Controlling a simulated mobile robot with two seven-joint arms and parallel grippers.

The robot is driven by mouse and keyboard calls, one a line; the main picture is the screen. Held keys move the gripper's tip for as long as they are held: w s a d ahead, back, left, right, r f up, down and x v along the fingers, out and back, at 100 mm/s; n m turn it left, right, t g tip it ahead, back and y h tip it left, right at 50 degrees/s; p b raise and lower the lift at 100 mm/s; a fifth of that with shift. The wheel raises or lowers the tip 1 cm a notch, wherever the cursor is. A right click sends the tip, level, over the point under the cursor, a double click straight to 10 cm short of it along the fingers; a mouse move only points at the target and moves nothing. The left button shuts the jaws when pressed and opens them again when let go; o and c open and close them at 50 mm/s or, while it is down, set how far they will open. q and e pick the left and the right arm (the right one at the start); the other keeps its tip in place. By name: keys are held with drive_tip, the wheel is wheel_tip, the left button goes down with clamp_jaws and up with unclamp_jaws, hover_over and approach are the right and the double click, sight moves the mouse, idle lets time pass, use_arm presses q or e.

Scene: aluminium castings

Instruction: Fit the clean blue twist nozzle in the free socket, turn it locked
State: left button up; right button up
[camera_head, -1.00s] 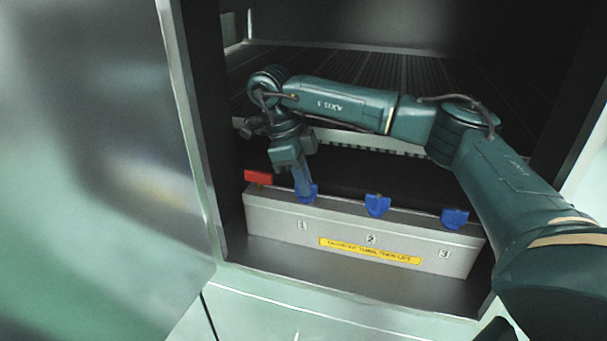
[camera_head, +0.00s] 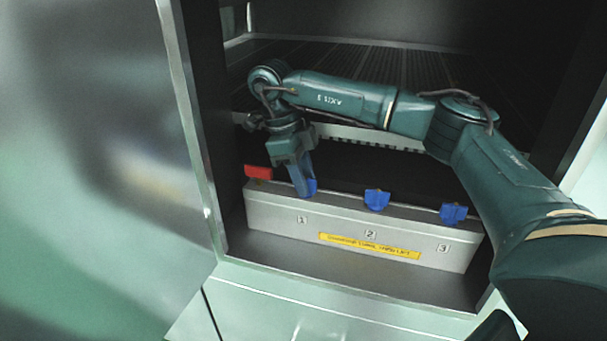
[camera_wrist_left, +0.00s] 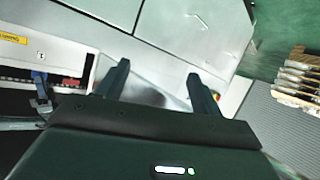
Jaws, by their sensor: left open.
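A grey bar (camera_head: 270,212) carries positions numbered 1, 2 and 3. A blue nozzle (camera_head: 312,187) is at position 1, partly hidden by my right gripper (camera_head: 304,188). Its fingers reach down, tilted, onto that nozzle; I cannot tell whether they grip it. More blue nozzles sit at position 2 (camera_head: 377,200) and position 3 (camera_head: 453,214). A red piece (camera_head: 258,173) stands at the bar's left end. My left gripper (camera_wrist_left: 160,82) is open and empty in the left wrist view, away from the bar. The blue nozzle at position 1 (camera_wrist_left: 40,77) shows at the left there.
The bar stands inside a dark cabinet with a slatted floor (camera_head: 400,70) behind it. The open metal door (camera_head: 100,170) fills the left. A yellow label (camera_head: 370,246) is on the bar's front. Stacked wooden pieces (camera_wrist_left: 297,75) are at the right of the wrist view.

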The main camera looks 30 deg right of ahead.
use_arm(q)
wheel_tip(320, 180, down, 3)
drive_tip(key=m+g+p, duration=0.1)
drive_tip(key=p, duration=0.1)
drive_tip(key=shift+d+r+p, duration=0.1)
drive_tip(key=shift+p, duration=0.3)
use_arm(e)
drive_tip(key=v, duration=1.3)
